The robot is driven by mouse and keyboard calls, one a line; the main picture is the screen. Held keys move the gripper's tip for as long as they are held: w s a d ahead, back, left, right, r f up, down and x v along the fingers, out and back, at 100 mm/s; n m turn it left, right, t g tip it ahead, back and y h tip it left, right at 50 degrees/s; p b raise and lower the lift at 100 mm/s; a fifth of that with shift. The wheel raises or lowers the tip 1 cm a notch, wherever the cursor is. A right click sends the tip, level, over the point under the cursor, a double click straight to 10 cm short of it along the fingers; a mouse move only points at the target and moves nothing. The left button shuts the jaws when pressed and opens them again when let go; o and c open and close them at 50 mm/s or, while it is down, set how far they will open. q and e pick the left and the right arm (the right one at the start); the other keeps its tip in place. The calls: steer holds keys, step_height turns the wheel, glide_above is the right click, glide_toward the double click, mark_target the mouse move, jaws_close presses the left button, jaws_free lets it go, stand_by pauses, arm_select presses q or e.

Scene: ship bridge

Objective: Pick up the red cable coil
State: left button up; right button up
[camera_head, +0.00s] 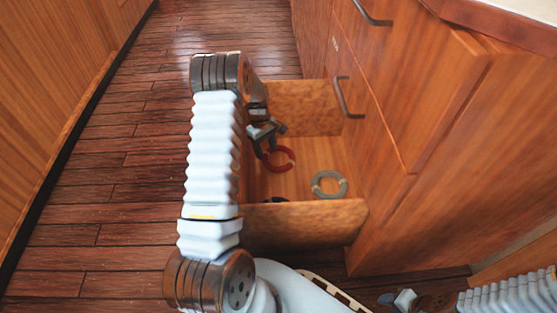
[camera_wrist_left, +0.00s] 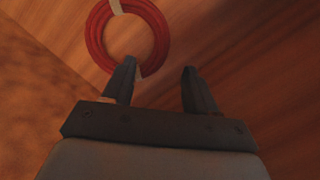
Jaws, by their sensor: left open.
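The red cable coil (camera_head: 282,159) lies on the floor of an open wooden drawer (camera_head: 305,215) in the head view. In the left wrist view the coil (camera_wrist_left: 95,32) shows at the top, left of centre, with pale ties on it. My left gripper (camera_head: 262,146) reaches down into the drawer at the coil's left side. In the wrist view my left gripper (camera_wrist_left: 158,78) is open. Its left finger overlaps the coil's lower edge; its right finger is clear to the right. I cannot tell whether it touches. My right gripper (camera_head: 398,300) seems partly visible at the bottom right.
A grey-green cable coil (camera_head: 329,185) lies in the drawer to the right. A dark item (camera_head: 276,200) is partly hidden behind the drawer's near wall. Cabinet fronts with handles (camera_head: 343,97) stand at the right. Plank floor (camera_head: 120,170) is clear at the left.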

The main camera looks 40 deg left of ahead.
mark_target(268, 163)
arm_select(q)
steer(key=f, duration=0.2)
steer(key=f+b, duration=0.1)
steer(key=f, duration=0.1)
steer(key=d+f, duration=0.1)
steer(key=f, duration=0.2)
steer(key=shift+s, duration=0.1)
jaws_close()
